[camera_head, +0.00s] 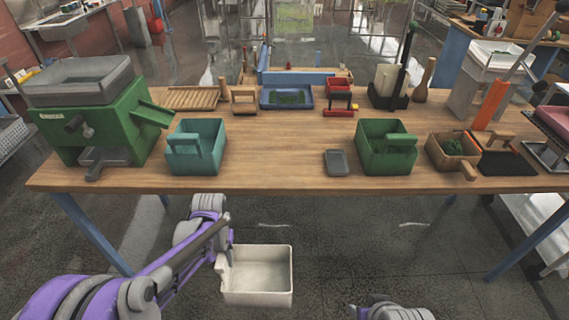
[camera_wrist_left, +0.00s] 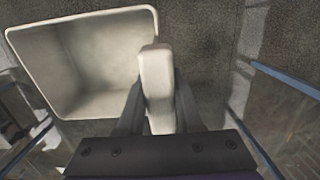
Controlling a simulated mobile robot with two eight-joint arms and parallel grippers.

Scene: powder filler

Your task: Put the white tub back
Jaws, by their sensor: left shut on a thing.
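The white tub (camera_head: 257,276) is an empty, square, open-topped box with a handle. My left gripper (camera_head: 224,262) is shut on the tub's handle at its left side and holds it in the air in front of the table's front edge, over the floor. In the left wrist view the tub (camera_wrist_left: 85,60) is at the upper left, and the gripper (camera_wrist_left: 157,105) has its dark fingers on both sides of the pale handle. The tub's inside looks bare. Only a part of my right arm shows at the bottom of the head view; its gripper is not visible.
The wooden table (camera_head: 270,165) holds a green machine (camera_head: 105,125), a teal tub (camera_head: 196,146), a green tub (camera_head: 386,147), a small grey tray (camera_head: 337,163) and a wooden box (camera_head: 452,150). The table's front middle, between the teal tub and grey tray, is clear.

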